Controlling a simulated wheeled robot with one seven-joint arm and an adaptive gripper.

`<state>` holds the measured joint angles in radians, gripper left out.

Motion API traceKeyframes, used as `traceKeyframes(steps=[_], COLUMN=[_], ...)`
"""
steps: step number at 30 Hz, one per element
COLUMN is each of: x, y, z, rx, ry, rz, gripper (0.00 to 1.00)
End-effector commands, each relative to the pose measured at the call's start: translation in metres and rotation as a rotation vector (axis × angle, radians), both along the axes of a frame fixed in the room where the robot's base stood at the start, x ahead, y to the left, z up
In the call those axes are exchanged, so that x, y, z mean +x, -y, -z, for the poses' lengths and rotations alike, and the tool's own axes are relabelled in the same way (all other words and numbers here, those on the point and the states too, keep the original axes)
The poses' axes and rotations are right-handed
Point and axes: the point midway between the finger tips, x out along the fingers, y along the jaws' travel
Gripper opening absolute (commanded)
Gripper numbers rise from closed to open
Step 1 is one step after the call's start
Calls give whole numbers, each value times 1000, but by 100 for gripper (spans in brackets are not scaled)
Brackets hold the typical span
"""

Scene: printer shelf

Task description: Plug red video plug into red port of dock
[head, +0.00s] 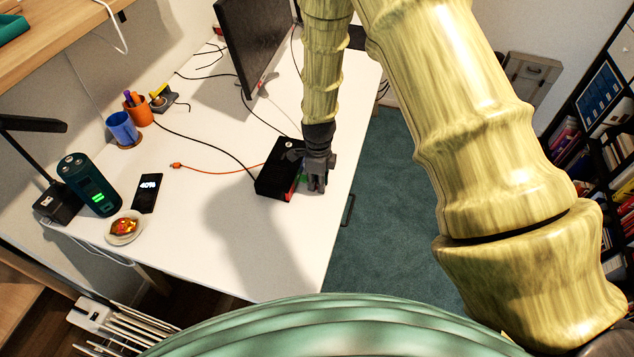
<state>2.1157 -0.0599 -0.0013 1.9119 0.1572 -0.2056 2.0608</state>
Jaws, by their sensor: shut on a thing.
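The dock looks to be the black box (275,184) on the white desk, near its right edge. Red and a little green show on its right side, beside my gripper. My gripper (317,184) points down at that right side, very close to it. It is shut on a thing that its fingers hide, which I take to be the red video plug. I cannot tell whether the plug touches or sits in the red port. An orange cable (215,169) with a small plug end lies left of the dock.
A monitor (255,45) stands behind, with black cables across the desk (215,230). A phone (147,192), a dark green cylinder (88,184), a plate with food (124,228), and blue and orange cups (122,128) stand left. The front middle of the desk is clear.

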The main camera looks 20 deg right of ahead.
Motion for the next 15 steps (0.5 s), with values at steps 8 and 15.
traceKeyframes(steps=[8, 15], x=[1, -35], y=[0, -10], z=[-30, -40], rx=[-1, 0], ry=[1, -4], rz=[1, 0], gripper=[8, 8])
